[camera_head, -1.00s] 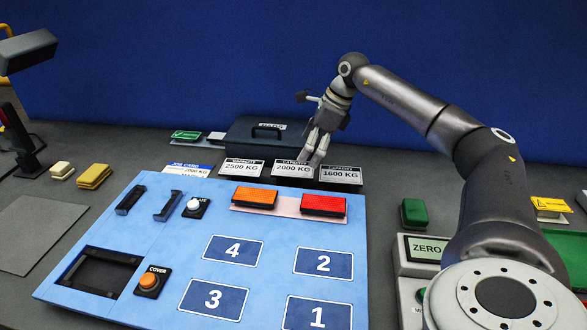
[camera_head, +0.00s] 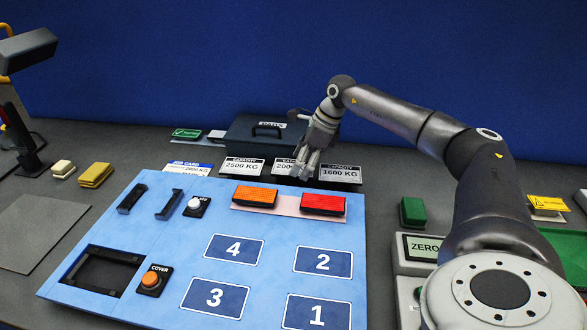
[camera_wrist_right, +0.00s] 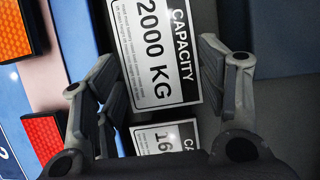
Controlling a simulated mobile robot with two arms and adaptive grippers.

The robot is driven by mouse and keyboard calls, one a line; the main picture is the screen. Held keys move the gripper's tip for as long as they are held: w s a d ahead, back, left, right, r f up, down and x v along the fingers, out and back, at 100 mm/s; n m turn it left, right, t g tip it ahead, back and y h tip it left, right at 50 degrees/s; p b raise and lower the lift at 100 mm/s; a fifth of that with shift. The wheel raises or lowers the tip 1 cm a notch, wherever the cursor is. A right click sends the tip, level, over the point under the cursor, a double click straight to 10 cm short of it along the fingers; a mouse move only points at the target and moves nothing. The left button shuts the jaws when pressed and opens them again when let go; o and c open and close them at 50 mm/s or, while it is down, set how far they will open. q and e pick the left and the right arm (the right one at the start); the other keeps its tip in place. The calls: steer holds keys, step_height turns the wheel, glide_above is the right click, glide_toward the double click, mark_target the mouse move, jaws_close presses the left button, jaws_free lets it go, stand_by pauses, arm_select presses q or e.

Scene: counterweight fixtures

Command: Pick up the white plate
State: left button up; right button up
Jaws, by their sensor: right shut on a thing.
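Several white capacity plates with black header strips stand in a row behind the blue panel. The 2000 KG plate (camera_head: 283,164) is the middle one, partly hidden by my gripper in the head view. The 2500 KG plate (camera_head: 242,167) is to its left and the 1600 KG plate (camera_head: 340,172) to its right. My right gripper (camera_head: 305,173) is down at the 2000 KG plate. In the right wrist view, the 2000 KG plate (camera_wrist_right: 155,50) lies between the two fingers (camera_wrist_right: 160,85), which are shut on it. I cannot tell whether it is lifted. My left gripper is not in view.
The blue panel (camera_head: 140,225) with orange (camera_head: 255,196) and red (camera_head: 323,204) blocks lies in front. A dark box with a handle (camera_head: 267,130) stands close behind the plates. A green block (camera_head: 412,211) and a ZERO display unit (camera_head: 421,247) are at the right.

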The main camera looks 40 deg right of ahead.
steer(key=shift+c, duration=1.2)
steer(key=shift+r, duration=0.15)
